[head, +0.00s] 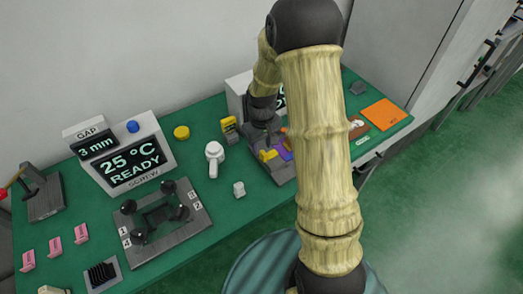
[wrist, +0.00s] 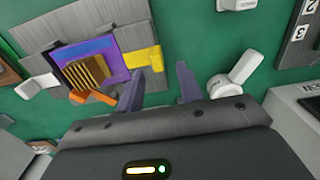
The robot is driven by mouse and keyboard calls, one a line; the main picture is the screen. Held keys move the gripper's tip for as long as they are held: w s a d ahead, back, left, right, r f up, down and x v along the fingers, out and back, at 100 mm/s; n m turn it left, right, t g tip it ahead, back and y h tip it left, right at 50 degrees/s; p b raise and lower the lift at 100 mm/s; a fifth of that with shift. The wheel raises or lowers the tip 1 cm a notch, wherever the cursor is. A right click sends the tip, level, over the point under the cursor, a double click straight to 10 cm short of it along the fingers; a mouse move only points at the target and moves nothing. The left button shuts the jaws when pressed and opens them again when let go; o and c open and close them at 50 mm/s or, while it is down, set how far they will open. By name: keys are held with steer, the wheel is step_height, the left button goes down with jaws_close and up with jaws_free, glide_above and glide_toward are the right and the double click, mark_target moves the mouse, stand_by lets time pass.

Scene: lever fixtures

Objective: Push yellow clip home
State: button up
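The yellow clip (wrist: 144,58) sits at the right edge of a purple board (wrist: 110,50) in the wrist view, on a grey fixture plate (wrist: 112,14). Brown-gold fins (wrist: 86,72) stand on the board. An orange lever (wrist: 92,97) lies at its lower edge. The fingertips are hidden in the head view.
A white lever (wrist: 240,70) stands right of the fingers; it also shows in the head view (head: 214,155). A white piece (wrist: 38,85) lies left of the fixture. A display (head: 135,165) and a black-knobbed fixture (head: 160,215) stand left. An orange pad (head: 383,114) lies right.

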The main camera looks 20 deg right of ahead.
mark_target(263, 153)
steer(key=f, duration=0.3)
steer(key=shift+s+d+f, duration=0.1)
steer(key=shift+d+f, duration=0.2)
steer(key=shift+f, duration=0.05)
steer(key=shift+c, duration=0.3)
steer(key=shift+a, duration=0.1)
jaws_close()
